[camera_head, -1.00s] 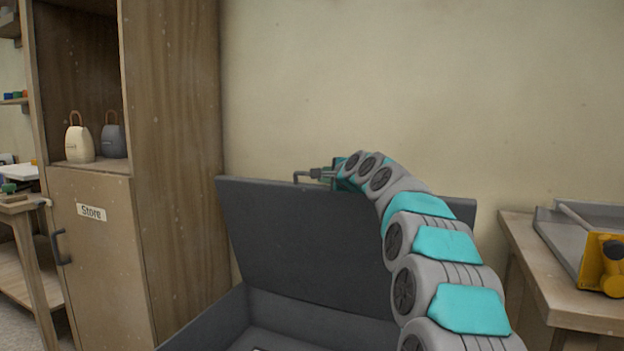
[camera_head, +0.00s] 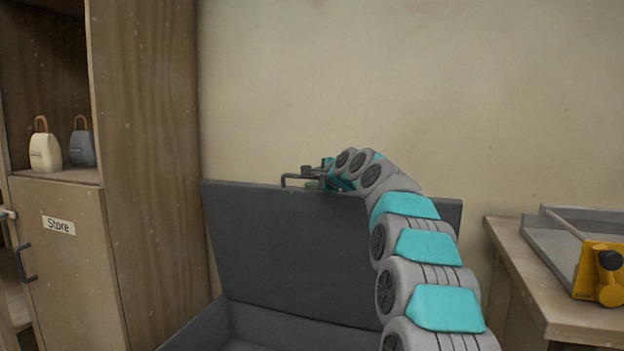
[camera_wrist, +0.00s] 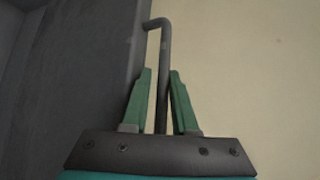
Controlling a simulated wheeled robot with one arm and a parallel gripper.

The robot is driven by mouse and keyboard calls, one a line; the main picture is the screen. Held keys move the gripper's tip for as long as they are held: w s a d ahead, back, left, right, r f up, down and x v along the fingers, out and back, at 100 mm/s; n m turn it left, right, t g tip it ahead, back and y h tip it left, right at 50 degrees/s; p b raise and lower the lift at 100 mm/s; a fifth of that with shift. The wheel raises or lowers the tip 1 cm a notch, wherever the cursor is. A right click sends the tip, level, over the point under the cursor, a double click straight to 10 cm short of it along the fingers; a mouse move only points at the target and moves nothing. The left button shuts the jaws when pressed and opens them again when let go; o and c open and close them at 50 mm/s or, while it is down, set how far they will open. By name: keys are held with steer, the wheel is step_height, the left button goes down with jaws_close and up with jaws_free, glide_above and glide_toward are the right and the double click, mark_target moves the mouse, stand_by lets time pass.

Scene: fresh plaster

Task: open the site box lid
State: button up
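The site box (camera_head: 215,328) is dark grey and stands in front of the wall. Its lid (camera_head: 285,240) is raised, close to upright, and the inside of the box shows below it. A thin bent handle (camera_head: 284,182) sticks out at the lid's top edge. My gripper (camera_head: 311,176) is at this handle, with its fingers spread apart. In the wrist view the handle's bar (camera_wrist: 164,50) runs between the two green fingers (camera_wrist: 161,75), with a gap visible beside the left one. The lid (camera_wrist: 85,70) fills the left of that view.
A wooden cabinet (camera_head: 150,170) with a door marked Store (camera_head: 65,250) stands close on the left, with two bags on its shelf. A workbench (camera_head: 520,270) with a grey tray and a yellow tool (camera_head: 600,272) is on the right. The plaster wall (camera_head: 400,80) is behind.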

steer(key=o, duration=0.3)
steer(key=shift+s, duration=0.15)
steer(key=b+v, duration=0.1)
steer(key=v, duration=0.6)
steer(key=shift+s+d+r, duration=0.15)
steer(key=shift+s+r, duration=0.05)
steer(key=shift+s, duration=0.05)
steer(key=s+a+f+n+g+h, duration=0.15)
steer(key=s+f+n+g, duration=0.3)
steer(key=s+f, duration=0.65)
steer(key=s+a+f+n+g, duration=0.25)
steer(key=s+f+n, duration=0.25)
steer(key=s+f, duration=0.65)
steer(key=s+d+f+n+g+h, duration=0.1)
steer(key=s+f, duration=0.4)
steer(key=s, duration=0.7)
steer(key=s+d+f+n+g+h, duration=0.2)
steer(key=s+d+f+n+g, duration=0.1)
steer(key=s, duration=1)
steer(key=s+d+f+n+g+h, duration=0.1)
steer(key=s+d+f+g, duration=0.3)
steer(key=s, duration=0.9)
steer(key=d+f+n, duration=0.1)
steer(key=d+f, duration=0.2)
steer(key=shift+d+f+g+h, duration=0.15)
steer(key=shift+f+g+h, duration=0.15)
steer(key=shift+f+h, duration=0.05)
